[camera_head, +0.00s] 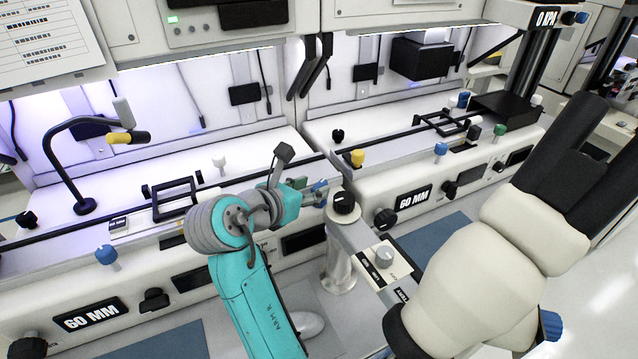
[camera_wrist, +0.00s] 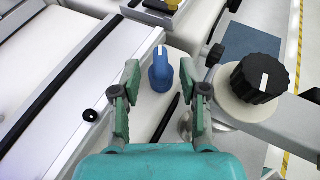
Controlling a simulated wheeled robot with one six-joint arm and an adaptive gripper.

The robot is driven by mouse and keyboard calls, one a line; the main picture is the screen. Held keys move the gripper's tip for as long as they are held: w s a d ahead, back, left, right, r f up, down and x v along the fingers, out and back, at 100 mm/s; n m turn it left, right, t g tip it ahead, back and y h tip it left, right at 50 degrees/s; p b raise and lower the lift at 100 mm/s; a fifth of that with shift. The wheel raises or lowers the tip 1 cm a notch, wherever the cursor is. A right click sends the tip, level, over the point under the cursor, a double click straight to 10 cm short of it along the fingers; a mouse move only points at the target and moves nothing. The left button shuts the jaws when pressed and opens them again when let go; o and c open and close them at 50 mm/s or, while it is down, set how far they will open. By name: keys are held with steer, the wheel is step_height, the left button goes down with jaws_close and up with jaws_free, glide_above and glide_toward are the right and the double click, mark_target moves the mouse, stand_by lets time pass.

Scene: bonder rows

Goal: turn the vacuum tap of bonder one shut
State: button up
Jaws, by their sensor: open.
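A blue tap (camera_wrist: 161,72) with a white line on its handle stands on the pale bonder front in the wrist view. The line runs nearly up and down in the picture. A blue part of it shows in the head view (camera_head: 320,188), mostly hidden by my gripper. My gripper (camera_wrist: 160,66) is open, with one green finger to the left of the tap and one to the right. Gaps show on both sides, and I see no contact. In the head view my gripper (camera_head: 308,194) is at the bonder's front edge. No label on this tap is readable.
A black knob (camera_wrist: 258,78) on a pale round mount stands close right of my gripper; it also shows in the head view (camera_head: 344,202). A bracket with a grey knob (camera_head: 384,257) extends below it. A large cream body with black tubes (camera_head: 500,255) fills the right foreground.

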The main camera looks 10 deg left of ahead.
mark_target(318, 186)
steer(key=shift+x, duration=1.9)
steer(key=shift+c, duration=0.3)
jaws_close()
